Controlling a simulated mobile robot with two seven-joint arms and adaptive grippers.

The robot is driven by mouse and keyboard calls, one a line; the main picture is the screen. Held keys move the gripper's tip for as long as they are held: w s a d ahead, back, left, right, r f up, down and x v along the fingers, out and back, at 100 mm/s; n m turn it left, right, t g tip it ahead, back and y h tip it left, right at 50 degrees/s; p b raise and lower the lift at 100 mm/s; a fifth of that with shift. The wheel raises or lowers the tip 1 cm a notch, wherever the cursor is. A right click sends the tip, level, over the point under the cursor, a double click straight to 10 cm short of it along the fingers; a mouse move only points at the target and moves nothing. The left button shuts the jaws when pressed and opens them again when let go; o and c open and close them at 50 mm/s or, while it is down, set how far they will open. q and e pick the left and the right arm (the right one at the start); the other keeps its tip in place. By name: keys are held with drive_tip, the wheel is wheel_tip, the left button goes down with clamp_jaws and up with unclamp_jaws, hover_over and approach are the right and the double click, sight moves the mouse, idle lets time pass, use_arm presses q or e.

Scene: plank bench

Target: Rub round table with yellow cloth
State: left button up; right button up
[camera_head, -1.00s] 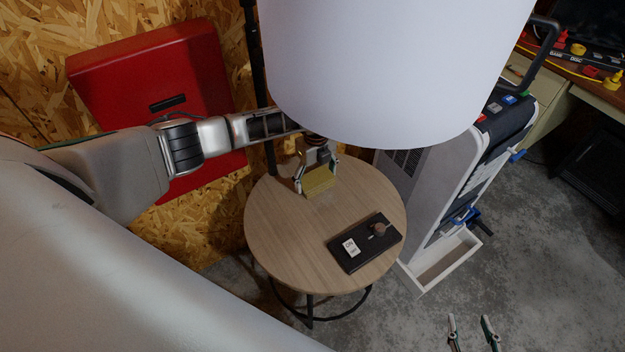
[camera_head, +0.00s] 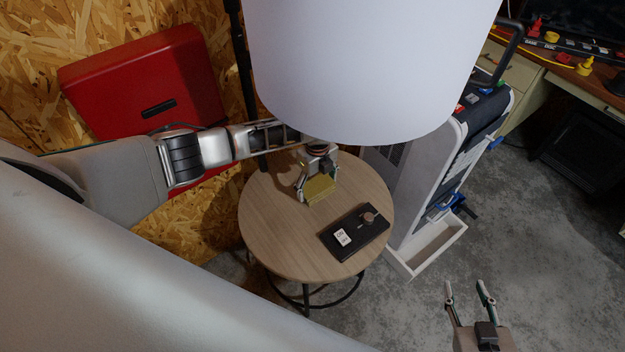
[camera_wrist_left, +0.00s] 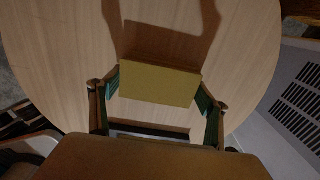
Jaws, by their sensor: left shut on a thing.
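The round table (camera_head: 275,235) has a light wood top and dark metal legs. The yellow cloth (camera_head: 319,189) looks like a folded block and is over the far part of the tabletop. My left gripper (camera_head: 319,188) is shut on the cloth, its fingers on either side of it. In the left wrist view the yellow cloth (camera_wrist_left: 160,82) spans the gap between the fingertips, with shadows on the wood around it. I cannot tell whether the cloth touches the wood. My right gripper (camera_head: 468,292) is open and empty, low at the right, over the floor.
A black box with a white label and brown knob (camera_head: 355,232) lies on the table's near right part. A white lampshade (camera_head: 365,70) hangs over the far edge. A grey and white cabinet (camera_head: 425,185) stands close at the right; a red case (camera_head: 145,85) is behind left.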

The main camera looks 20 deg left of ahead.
sight(328, 205)
use_arm(q)
drive_tip(key=shift+s+d+f+p, duration=0.1)
drive_tip(key=shift+s+d+p, duration=0.15)
drive_tip(key=shift+d, duration=0.2)
drive_tip(key=shift+s+d+p, duration=0.1)
drive_tip(key=shift+s+d, duration=0.25)
drive_tip(key=shift+d, duration=0.1)
drive_tip(key=shift+s+d+p, duration=0.55)
drive_tip(key=shift+d+p, duration=0.05)
drive_tip(key=shift+d, duration=0.25)
drive_tip(key=shift+s+d+p, duration=0.5)
drive_tip(key=shift+d+p, duration=0.05)
drive_tip(key=shift+d, duration=0.25)
drive_tip(key=shift+w+a+r, duration=0.1)
drive_tip(key=shift+w+a, duration=0.5)
drive_tip(key=shift+a, duration=0.35)
drive_tip(key=shift+w+a+r, duration=0.1)
drive_tip(key=shift+w+a, duration=0.5)
drive_tip(key=shift+a, duration=0.35)
use_arm(e)
drive_tip(key=shift+w+r, duration=0.15)
drive_tip(key=shift+r, duration=0.8)
drive_tip(key=shift+w+r, duration=0.15)
drive_tip(key=shift+r, duration=0.8)
